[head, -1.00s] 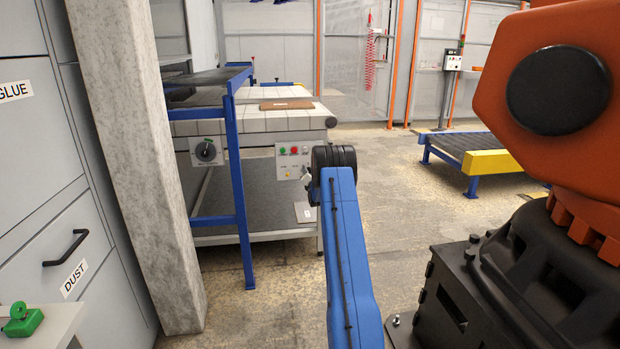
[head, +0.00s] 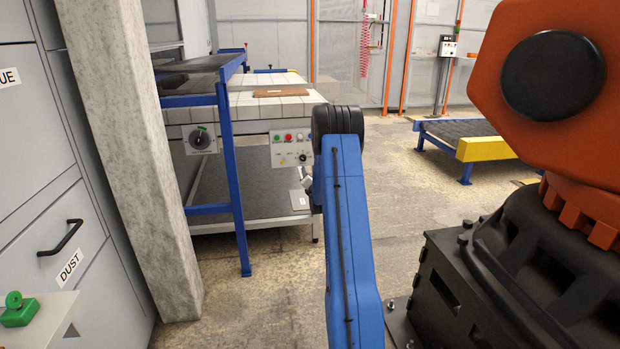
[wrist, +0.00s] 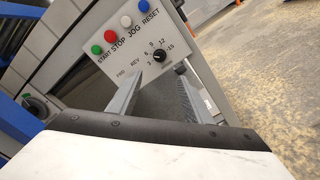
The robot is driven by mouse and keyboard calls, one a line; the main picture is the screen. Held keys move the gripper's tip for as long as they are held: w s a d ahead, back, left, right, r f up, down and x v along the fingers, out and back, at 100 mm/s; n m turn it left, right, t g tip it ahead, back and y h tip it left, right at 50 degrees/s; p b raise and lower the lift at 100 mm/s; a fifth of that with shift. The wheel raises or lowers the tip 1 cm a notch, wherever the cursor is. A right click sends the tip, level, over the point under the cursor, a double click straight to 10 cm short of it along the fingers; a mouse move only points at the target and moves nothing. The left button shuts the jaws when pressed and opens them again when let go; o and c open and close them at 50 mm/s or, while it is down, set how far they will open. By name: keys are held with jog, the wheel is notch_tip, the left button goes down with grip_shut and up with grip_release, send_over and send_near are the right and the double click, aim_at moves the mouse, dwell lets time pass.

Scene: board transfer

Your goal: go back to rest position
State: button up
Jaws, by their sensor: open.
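My gripper (wrist: 168,82) shows in the wrist view with its two grey fingers apart and nothing between them. Beyond the fingers is a control panel (wrist: 128,40) with green, red, white and blue buttons and a black dial; I cannot tell how far it is from the fingertips. In the head view my blue arm link stands in front of the machine, close to the right side of its panel (head: 291,136). The gripper itself cannot be made out clearly there. A flat brown board (head: 282,93) lies on the machine's light top.
A concrete pillar (head: 130,150) and grey drawers (head: 50,190) stand on the left. A blue frame (head: 232,170) stands before the machine. A low roller conveyor (head: 455,133) with a yellow end is at the right. Open floor (head: 395,185) lies between machine and conveyor.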

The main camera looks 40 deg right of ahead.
jog(key=shift+s+a, duration=0.35)
jog(key=shift+s, duration=0.2)
jog(key=shift+a+r, duration=0.1)
jog(key=s+a+r+m+g+y, duration=0.1)
jog(key=a+r+m+y, duration=0.15)
jog(key=a+r, duration=0.45)
jog(key=s+a+r+m+g+y, duration=0.1)
jog(key=a+r+m, duration=0.3)
jog(key=a, duration=0.6)
jog(key=s+a+r+m+g+y, duration=0.1)
jog(key=s+a+r+m, duration=0.1)
jog(key=s+a+r, duration=0.45)
jog(key=s+a+r+m+g+y, duration=0.15)
jog(key=s+a, duration=0.25)
jog(key=a, duration=0.6)
jog(key=s+a+m+g+y, duration=0.1)
jog(key=s+a+m, duration=0.2)
jog(key=s+a, duration=0.5)
jog(key=s+a+m+g+y, duration=0.1)
jog(key=s+a+m+g, duration=0.1)
jog(key=s+a, duration=0.6)
jog(key=s+a+f+m+g, duration=0.1)
jog(key=s+a+f+m, duration=0.1)
jog(key=s, duration=1)
jog(key=s+a+f+m+g+y, duration=0.1)
jog(key=s+a+f+m+g, duration=0.1)
jog(key=s, duration=1.1)
jog(key=shift+s+a+m, duration=0.2)
jog(key=shift+a+m, duration=0.6)
jog(key=shift+a, duration=0.3)
